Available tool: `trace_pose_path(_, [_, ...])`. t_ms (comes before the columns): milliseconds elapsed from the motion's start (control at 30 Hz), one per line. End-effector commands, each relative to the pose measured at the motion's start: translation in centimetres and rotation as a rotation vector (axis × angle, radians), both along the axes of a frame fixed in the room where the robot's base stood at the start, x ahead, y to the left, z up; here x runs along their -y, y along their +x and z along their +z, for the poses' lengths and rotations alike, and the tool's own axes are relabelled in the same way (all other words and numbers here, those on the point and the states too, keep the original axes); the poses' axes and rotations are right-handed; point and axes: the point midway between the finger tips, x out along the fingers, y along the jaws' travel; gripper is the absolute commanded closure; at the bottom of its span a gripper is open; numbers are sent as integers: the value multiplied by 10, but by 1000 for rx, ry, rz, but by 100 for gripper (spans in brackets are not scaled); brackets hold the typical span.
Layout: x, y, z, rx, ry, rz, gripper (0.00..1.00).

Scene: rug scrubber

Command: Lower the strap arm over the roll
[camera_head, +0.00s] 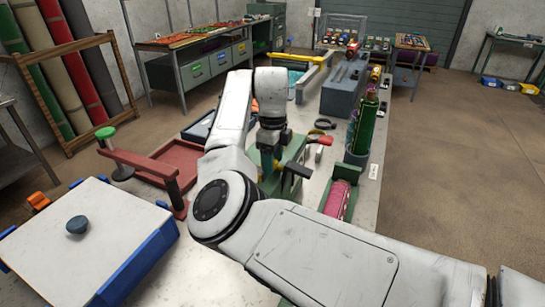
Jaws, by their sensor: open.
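A pinkish-red roll (337,201) lies in a green cradle (347,175) on the long bench, right of my forearm. I cannot tell for sure which part is the strap arm. A dark bar (297,170) on a green stand is just left of the cradle, and my arm hides part of it. My gripper (267,165) points down beside this green stand, near a yellow part. It is open, though its fingers are small and partly hidden. I cannot tell whether it touches anything.
A red tray with a red bar (140,162) and green knob (106,132) is at left. A white-topped table (85,235) with a dark knob is front left. A green bottle (367,125) stands behind the cradle. Pliers (325,124) lie nearby. Floor at right is clear.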

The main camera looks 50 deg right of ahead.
Motion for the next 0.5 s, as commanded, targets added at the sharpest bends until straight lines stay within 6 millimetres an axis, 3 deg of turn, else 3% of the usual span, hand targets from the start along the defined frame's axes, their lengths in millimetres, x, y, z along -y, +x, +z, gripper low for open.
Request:
trace_pose_path(267, [0, 0, -1, 1, 0, 0, 42])
trace_pose_path(500, [0, 0, -1, 1, 0, -1, 65])
